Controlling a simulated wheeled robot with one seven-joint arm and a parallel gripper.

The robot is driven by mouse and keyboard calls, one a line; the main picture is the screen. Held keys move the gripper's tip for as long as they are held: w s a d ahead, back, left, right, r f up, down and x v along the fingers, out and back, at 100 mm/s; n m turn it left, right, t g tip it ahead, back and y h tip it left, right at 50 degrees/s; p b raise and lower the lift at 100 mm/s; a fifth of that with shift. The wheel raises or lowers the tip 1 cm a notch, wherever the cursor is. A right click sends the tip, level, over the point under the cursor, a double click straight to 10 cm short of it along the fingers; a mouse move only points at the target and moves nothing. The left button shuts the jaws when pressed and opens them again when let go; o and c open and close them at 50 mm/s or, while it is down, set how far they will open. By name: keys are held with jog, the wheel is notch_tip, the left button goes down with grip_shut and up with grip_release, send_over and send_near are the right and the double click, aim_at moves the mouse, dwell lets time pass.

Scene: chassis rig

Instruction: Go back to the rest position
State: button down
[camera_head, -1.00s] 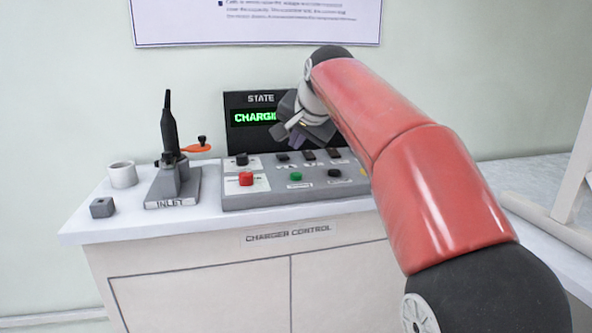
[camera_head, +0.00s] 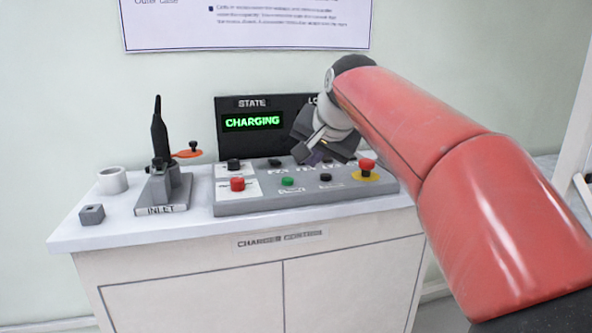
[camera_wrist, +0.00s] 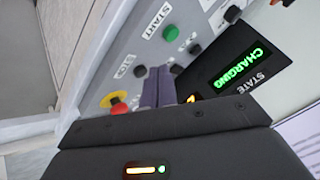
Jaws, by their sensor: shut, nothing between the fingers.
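My gripper (camera_head: 317,157) is over the right part of the grey control panel (camera_head: 240,208). In the wrist view its two fingers (camera_wrist: 158,86) are together with nothing between them. The panel has a green button (camera_head: 287,182), a red button (camera_head: 237,184) on the left and a red mushroom button on a yellow base (camera_head: 367,168) on the right. In the wrist view the green button (camera_wrist: 171,32) is marked START. I cannot tell whether the fingertips touch the panel. The screen (camera_head: 252,121) reads CHARGING in green under STATE; my arm hides its right part.
A black plug (camera_head: 159,135) stands upright in the INLET block (camera_head: 165,195), beside an orange lever (camera_head: 188,153). A white ring (camera_head: 112,180) and a small grey block (camera_head: 92,214) are at the left of the white cabinet top (camera_head: 75,238). A poster hangs above.

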jog(key=s+d+f+n+g+h, duration=0.1)
jog(key=s+d+f, duration=0.3)
jog(key=s+f, duration=0.3)
jog(key=s+d+f+n+h, duration=0.1)
jog(key=s+d+f, duration=0.3)
jog(key=s+f, duration=0.4)
jog(key=s+d+f+n+g, duration=0.1)
jog(key=s+d+f, duration=0.3)
jog(key=s+f, duration=0.4)
jog(key=s+n, duration=0.1)
jog(key=s, duration=0.5)
jog(key=shift+s+d+f+g+h, duration=0.2)
jog(key=shift+s+d+g+h, duration=0.1)
jog(key=shift+d+h, duration=0.1)
